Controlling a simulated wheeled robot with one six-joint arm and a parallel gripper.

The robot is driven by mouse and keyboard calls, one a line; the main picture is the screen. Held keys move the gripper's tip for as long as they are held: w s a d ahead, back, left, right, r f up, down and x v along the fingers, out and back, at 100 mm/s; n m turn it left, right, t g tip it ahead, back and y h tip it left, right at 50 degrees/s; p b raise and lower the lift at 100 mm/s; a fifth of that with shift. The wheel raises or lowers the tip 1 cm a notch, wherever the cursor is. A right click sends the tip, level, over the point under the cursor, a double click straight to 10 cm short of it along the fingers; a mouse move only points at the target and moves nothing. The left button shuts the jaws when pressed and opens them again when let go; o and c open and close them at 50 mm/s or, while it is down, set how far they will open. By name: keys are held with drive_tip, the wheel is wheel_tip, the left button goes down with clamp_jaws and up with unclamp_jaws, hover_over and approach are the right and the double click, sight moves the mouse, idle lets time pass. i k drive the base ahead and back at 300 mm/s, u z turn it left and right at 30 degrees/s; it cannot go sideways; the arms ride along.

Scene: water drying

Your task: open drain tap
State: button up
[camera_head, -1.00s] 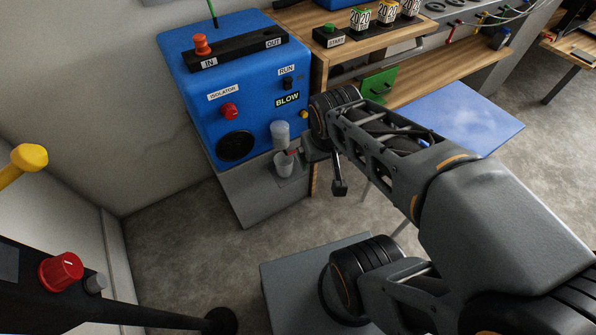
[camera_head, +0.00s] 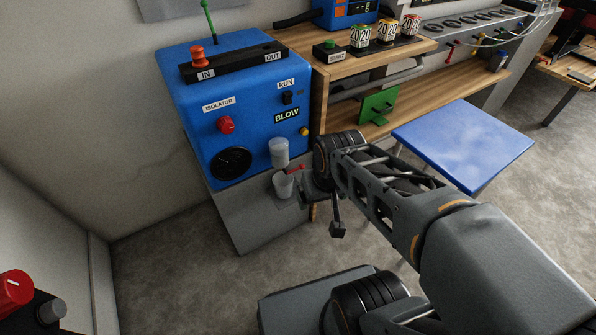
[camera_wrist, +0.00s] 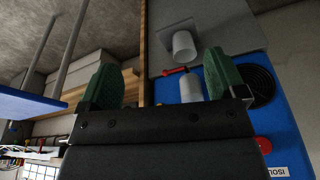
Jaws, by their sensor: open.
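The drain tap has a red lever (camera_head: 294,168) below a clear filter bowl (camera_head: 279,152) on the blue machine's front. A pale cup (camera_head: 284,184) stands beneath it. In the wrist view, the red lever (camera_wrist: 175,71) lies between the bowl (camera_wrist: 190,87) and the cup (camera_wrist: 184,46). My gripper (camera_wrist: 161,64) is open, with its two green fingers spread wide. The lever shows in the gap between them, beyond the tips and apparently untouched. In the head view, my wrist is just right of the tap and hides most of the fingers.
The blue machine (camera_head: 237,95) carries a red isolator knob (camera_head: 226,125) and a black round port (camera_head: 231,163). A wooden bench (camera_head: 318,98) stands right beside it. A blue-topped table (camera_head: 463,143) is farther right. The grey floor (camera_head: 185,265) in front is clear.

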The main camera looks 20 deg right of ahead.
sight(300, 166)
drive_tip(key=k, duration=1.35)
drive_tip(key=u, duration=0.1)
drive_tip(key=i, duration=0.95)
drive_tip(key=u, duration=0.65)
